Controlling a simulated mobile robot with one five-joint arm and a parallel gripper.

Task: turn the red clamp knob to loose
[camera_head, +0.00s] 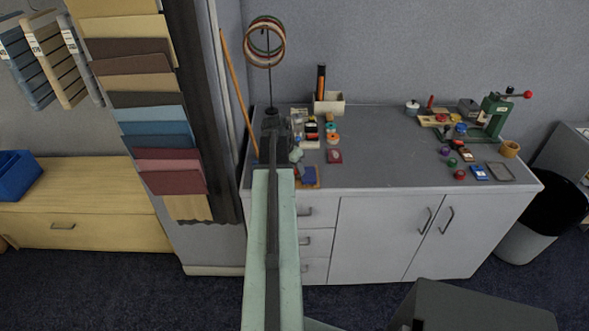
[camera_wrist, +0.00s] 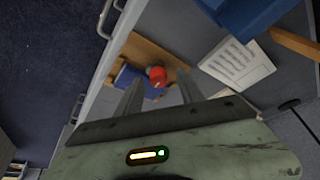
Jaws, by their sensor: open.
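The red clamp knob (camera_wrist: 158,76) shows in the wrist view as a round red cap over a wooden board (camera_wrist: 148,53) with blue material (camera_wrist: 128,76) beside it. My gripper (camera_wrist: 160,86) is open, with one finger on each side of the knob in that picture and nothing held. I cannot tell whether either finger touches the knob. In the head view the blue patch on the board (camera_head: 309,176) lies at the counter's front left, beside my arm. The knob is mostly hidden there, and my fingertips cannot be made out.
A printed white card (camera_wrist: 237,65) and a blue object (camera_wrist: 250,15) lie nearby in the wrist view. The grey counter (camera_head: 375,150) has a clear middle. Small items and a green press (camera_head: 492,115) stand at its right. A ring stand (camera_head: 265,45) rises behind my arm.

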